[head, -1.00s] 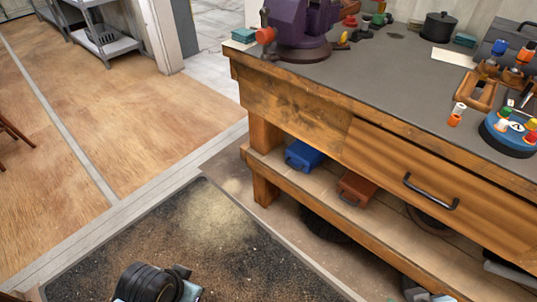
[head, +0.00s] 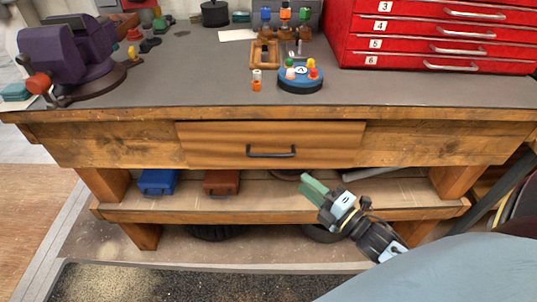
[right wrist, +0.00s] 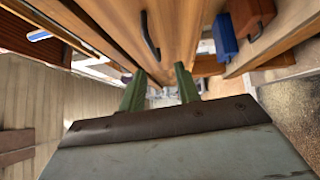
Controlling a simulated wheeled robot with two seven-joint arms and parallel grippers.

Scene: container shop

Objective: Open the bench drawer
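The bench drawer (head: 218,143) has a plain wooden front with a dark bar handle (head: 271,154). It looks shut, its front about level with the bench apron. My right gripper (head: 312,187), with green fingers, is below and to the right of the handle, in front of the lower shelf, not touching the handle. In the right wrist view its two fingers (right wrist: 160,88) stand apart with nothing between them. The drawer handle (right wrist: 150,36) shows beyond and above the fingers there. My left gripper is not in view.
The workbench top (head: 180,75) holds a purple vise (head: 72,58), a red tool chest (head: 430,35) and a blue round holder (head: 300,80). The lower shelf (head: 270,205) bears a blue box (head: 158,182) and a brown box (head: 222,182). Floor in front is a dark mat (head: 190,283).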

